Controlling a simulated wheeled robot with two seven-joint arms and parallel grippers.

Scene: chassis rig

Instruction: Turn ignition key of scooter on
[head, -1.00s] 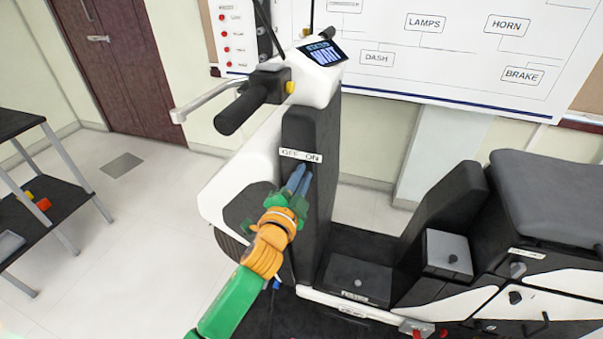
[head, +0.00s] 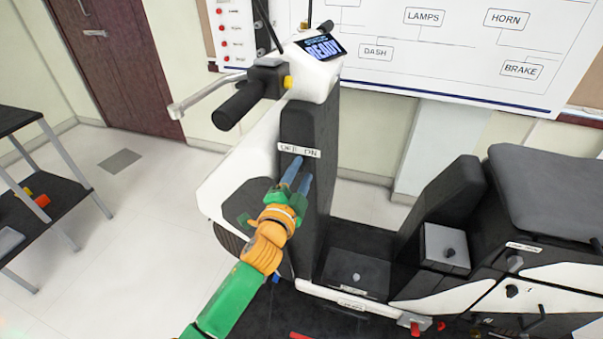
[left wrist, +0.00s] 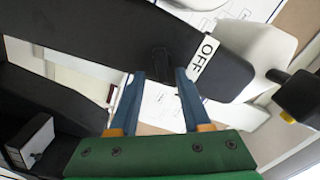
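The scooter's black front column (head: 318,120) carries a white OFF/ON label (head: 299,150). Its display (head: 321,47) reads READY. My left gripper (head: 301,168) is just below the label, its two blue fingers apart. In the left wrist view the left gripper (left wrist: 160,74) is open with nothing held between the fingers. A small dark shape (left wrist: 160,60), maybe the ignition key, lies on the column just beyond the fingertips; its angle is hard to make out. The key is not clear in the head view. My right gripper is not in view.
A handlebar grip (head: 240,105) and brake lever (head: 200,95) stick out above my left arm. The scooter seat (head: 550,190) is at right. A dark shelf (head: 50,205) stands at far left. A wiring board (head: 450,50) hangs behind. Open floor lies at left.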

